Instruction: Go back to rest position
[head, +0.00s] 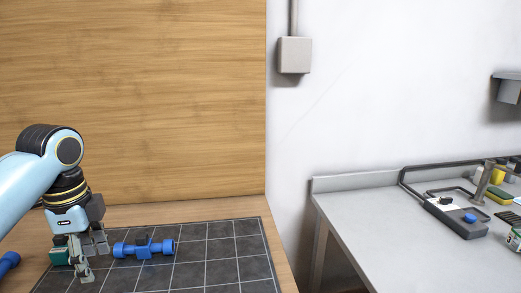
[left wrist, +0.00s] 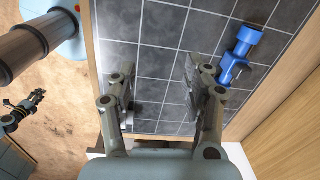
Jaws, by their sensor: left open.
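In the head view my left gripper (head: 84,263) points down over the near left part of the dark gridded mat (head: 225,262). Its fingers are apart. In the left wrist view the left gripper (left wrist: 157,78) is open, with only bare mat between its fingers. A blue fitting with a black middle part (head: 143,248) lies on the mat to the right of the gripper, apart from it. It also shows in the left wrist view (left wrist: 240,52), beyond the right finger.
A dark green block (head: 60,257) is partly hidden behind the left gripper. Another blue piece (head: 8,262) is cut off at the left edge. A wooden panel (head: 140,100) stands behind the bench. A grey side table (head: 385,215) bears a grey device (head: 455,218). The mat's right side is clear.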

